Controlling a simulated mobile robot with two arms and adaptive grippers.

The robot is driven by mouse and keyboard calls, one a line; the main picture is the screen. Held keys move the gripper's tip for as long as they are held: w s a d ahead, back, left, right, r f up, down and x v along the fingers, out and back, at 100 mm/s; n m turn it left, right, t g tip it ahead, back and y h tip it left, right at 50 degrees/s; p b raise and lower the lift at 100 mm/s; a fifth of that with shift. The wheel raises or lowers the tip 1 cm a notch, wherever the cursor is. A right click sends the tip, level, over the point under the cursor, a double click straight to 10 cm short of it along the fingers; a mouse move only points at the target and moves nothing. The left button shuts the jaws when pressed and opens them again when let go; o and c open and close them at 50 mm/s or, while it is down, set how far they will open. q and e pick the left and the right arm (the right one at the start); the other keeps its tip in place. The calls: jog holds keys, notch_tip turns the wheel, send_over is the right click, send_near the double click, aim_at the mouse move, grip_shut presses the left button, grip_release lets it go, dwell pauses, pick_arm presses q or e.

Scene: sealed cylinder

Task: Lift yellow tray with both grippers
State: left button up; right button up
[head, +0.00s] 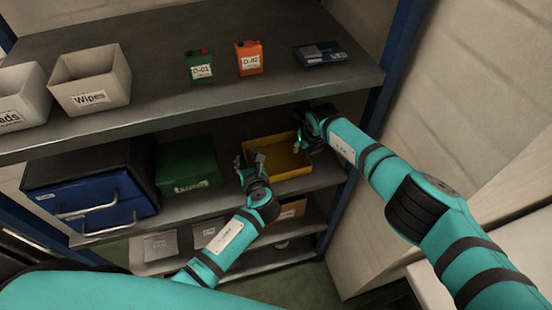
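The yellow tray (290,163) sits on the middle shelf, to the right of a green bin. My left gripper (249,162) is at the tray's front left corner, with its fingers spread apart. I cannot tell whether they touch the tray's wall. My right gripper (301,141) is at the tray's right side, close to its edge. Its dark fingers are small and partly hidden, so their opening and any contact are unclear. The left gripper covers part of the tray's left end.
The green bin (188,167) and a blue drawer box (88,207) stand left of the tray. The top shelf (150,112) lies above it, and a blue post (386,85) stands right of my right gripper. A lower shelf holds small bins.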

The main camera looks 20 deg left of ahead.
pick_arm(q)
jog(key=shift+c, duration=0.4)
pick_arm(e)
jog(key=shift+c, duration=0.4)
pick_arm(q)
grip_shut()
pick_arm(e)
grip_shut()
pick_arm(q)
jog(key=shift+r, duration=0.1)
pick_arm(e)
jog(key=shift+r, duration=0.1)
